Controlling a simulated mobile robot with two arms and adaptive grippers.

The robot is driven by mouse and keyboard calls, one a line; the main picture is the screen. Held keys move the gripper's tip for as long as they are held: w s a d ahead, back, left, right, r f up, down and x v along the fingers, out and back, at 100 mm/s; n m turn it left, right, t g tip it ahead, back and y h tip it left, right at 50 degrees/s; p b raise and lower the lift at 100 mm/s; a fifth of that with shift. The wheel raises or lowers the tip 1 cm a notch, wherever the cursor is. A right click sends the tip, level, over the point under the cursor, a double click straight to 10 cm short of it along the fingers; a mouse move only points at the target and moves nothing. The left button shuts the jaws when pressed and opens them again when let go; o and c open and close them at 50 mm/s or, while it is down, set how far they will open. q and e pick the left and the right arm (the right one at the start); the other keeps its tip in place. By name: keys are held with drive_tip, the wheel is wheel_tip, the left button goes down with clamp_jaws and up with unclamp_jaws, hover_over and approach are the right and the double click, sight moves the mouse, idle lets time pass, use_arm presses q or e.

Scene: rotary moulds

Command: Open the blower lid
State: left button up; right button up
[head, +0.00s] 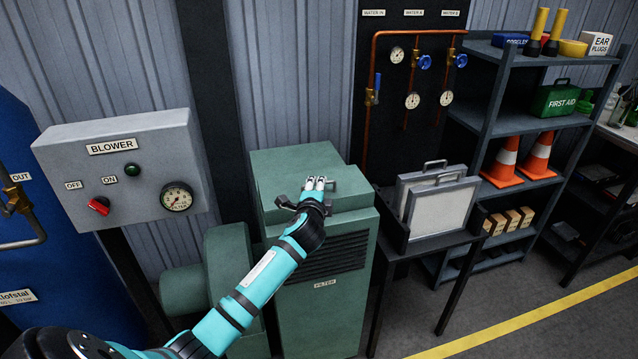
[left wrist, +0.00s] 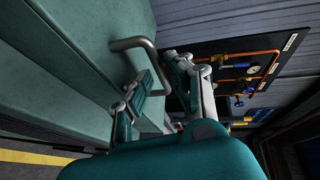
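The green blower filter housing (head: 320,310) stands in the middle of the head view. Its lid (head: 290,165) lies closed on top, and its green surface fills the left of the left wrist view (left wrist: 60,60). A grey bar handle (left wrist: 130,44) rises from the lid. My left gripper (head: 318,183) is at the handle, above the lid's front. In the left wrist view its two fingers (left wrist: 160,75) stand apart, with the bar reaching in between their tips. Part of the bar is hidden by the fingers, and I see no clear grip on it. My right gripper is not in view.
A grey blower control box (head: 125,170) with a red switch and gauge is at left. A stand with filter panels (head: 440,205) is close on the right, beside a shelf (head: 535,120) with cones. Copper pipes (head: 375,70) run on the dark wall panel behind.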

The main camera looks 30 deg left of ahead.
use_arm(q)
drive_tip(key=shift+x, duration=1.35)
clamp_jaws()
drive_tip(key=shift+f, duration=0.1)
